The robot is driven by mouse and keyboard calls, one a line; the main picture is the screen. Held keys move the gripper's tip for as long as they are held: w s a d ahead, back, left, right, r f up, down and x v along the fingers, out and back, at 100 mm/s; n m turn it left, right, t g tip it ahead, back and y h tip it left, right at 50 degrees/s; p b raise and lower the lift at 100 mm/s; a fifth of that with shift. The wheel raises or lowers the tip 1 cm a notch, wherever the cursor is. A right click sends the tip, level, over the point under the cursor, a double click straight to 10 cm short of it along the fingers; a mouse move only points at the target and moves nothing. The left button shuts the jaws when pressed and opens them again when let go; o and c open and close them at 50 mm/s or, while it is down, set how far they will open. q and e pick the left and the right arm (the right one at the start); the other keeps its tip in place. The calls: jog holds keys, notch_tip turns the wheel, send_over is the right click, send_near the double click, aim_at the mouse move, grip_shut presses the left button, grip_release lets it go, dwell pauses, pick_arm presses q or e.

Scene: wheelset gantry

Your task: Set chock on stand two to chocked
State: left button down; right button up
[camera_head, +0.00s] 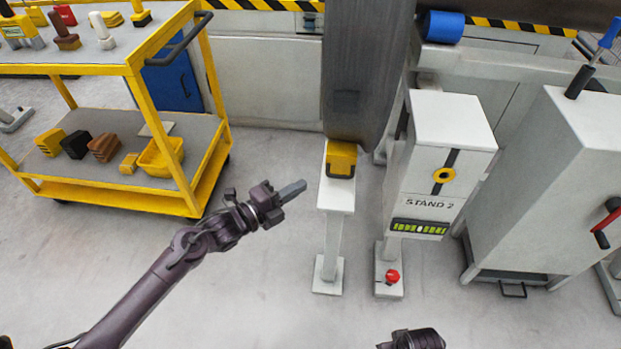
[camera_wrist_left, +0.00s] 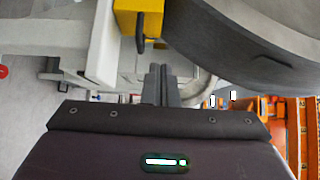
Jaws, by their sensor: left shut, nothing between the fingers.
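The yellow chock (camera_head: 341,158) with a dark handle sits on top of a white post (camera_head: 333,197), against the lower edge of the big grey wheel (camera_head: 362,70). My left gripper (camera_head: 301,187) is shut and empty, left of the post and apart from the chock. In the left wrist view the shut fingers (camera_wrist_left: 161,84) point toward the space below the chock (camera_wrist_left: 140,20) and wheel (camera_wrist_left: 245,45).
A yellow two-level cart (camera_head: 130,69) with several blocks stands at the left. A red button (camera_head: 392,276) is on the stand's foot. A white cabinet (camera_head: 560,180) with a red-handled lever is at the right. Part of my right arm shows at the bottom edge. The floor in front is clear.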

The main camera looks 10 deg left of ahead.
pick_arm(q)
jog(key=shift+v, duration=1.15)
pick_arm(e)
jog(key=shift+s+d+f, duration=0.1)
jog(key=shift+f, duration=0.25)
